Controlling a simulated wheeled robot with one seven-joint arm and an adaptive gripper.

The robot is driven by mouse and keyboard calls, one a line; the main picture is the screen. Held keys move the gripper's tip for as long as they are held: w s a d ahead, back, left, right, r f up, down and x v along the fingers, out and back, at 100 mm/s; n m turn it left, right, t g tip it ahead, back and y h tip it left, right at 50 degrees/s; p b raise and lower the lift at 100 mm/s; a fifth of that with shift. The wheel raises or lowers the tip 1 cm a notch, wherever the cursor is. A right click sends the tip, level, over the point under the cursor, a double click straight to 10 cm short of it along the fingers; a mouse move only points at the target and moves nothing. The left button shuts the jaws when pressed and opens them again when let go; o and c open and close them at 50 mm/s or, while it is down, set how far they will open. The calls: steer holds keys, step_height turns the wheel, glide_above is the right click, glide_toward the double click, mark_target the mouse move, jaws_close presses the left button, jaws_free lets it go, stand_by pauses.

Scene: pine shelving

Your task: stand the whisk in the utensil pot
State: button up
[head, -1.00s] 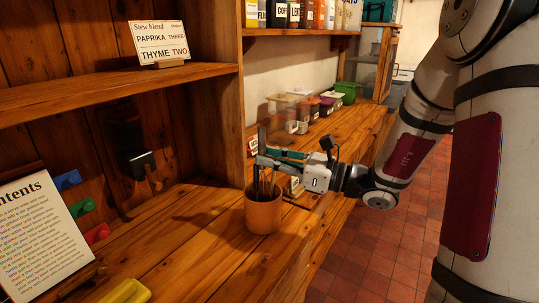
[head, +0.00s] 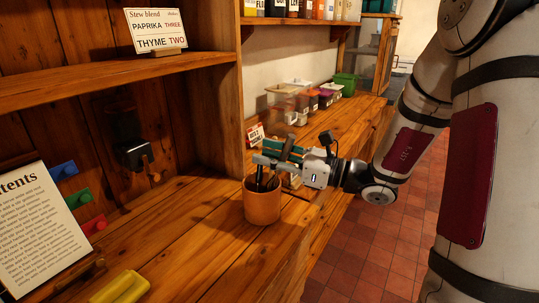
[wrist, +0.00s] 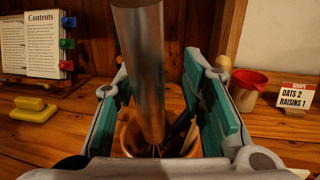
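The orange-brown utensil pot (head: 262,206) stands upright on the wooden counter. In the wrist view part of its rim (wrist: 127,138) shows behind my fingers. The whisk's grey handle (wrist: 142,70) rises between my fingers, its wires (wrist: 155,150) down in the pot. It leans toward my wrist; in the head view it shows at the gripper (head: 288,145), partly hidden. A dark utensil (wrist: 181,128) is also in the pot. My gripper (head: 265,160) is just above the pot rim. Its teal-padded fingers (wrist: 160,95) are spread, with gaps beside the handle.
A red cup (wrist: 248,88) and a card reading oats and raisins (wrist: 293,95) stand near the pot. Several bins (head: 305,98) line the counter behind. A yellow object (head: 122,287) and a contents board (head: 40,228) are at left.

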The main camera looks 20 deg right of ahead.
steer(key=shift+d, duration=0.1)
steer(key=r+v, duration=0.1)
steer(key=v, duration=1.1)
steer(key=shift+f, duration=0.5)
